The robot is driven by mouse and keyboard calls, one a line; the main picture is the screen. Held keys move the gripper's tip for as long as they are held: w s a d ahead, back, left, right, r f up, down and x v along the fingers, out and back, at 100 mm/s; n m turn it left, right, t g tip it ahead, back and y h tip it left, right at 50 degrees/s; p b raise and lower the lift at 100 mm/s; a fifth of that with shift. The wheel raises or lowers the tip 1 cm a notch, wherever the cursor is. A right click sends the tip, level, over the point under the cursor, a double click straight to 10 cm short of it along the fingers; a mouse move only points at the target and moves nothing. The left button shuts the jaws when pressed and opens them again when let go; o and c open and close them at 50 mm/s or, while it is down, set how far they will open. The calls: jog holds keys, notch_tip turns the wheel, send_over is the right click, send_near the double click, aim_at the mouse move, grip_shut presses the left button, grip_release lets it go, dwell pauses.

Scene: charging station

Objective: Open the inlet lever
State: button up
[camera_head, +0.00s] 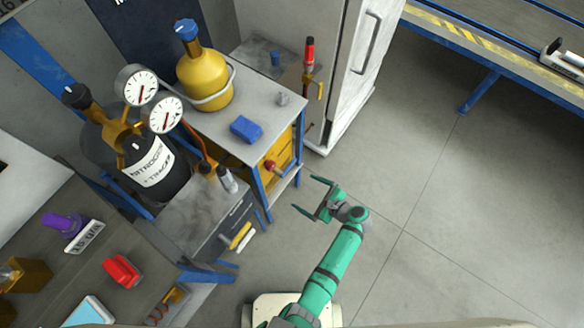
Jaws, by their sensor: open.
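My gripper (308,195) is on the green arm, right of the cabinets and over the grey floor in the picture. Its two fingers are spread, point left toward the cabinets, and hold nothing. A red-knobbed handle (272,166) sticks out from the yellow front of the cabinet under the yellow tank, a short way left of and above the fingertips, apart from them. A yellow handle (241,235) shows on the front of the lower grey cabinet, left of and below the gripper. No label shows which of these is the inlet lever.
A nitrogen cylinder (155,172) with two gauges stands at the left. A yellow tank (205,80) and a blue block (246,129) are on the grey cabinet top. A white cabinet (352,70) stands behind. The floor (450,210) to the right is clear.

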aim_at(288, 168)
jog(key=w+d+r+m+y, duration=0.2)
jog(key=w+r, duration=0.2)
jog(key=r, duration=0.1)
jog(key=x, duration=0.7)
jog(key=r+x, duration=0.1)
jog(key=x, duration=0.2)
jog(key=shift+w+a+f, duration=0.2)
jog(key=shift+w+a, duration=0.15)
jog(key=shift+c, duration=0.2)
jog(key=shift+y, duration=0.3)
jog(key=c, duration=1.5)
jog(key=shift+o, duration=0.2)
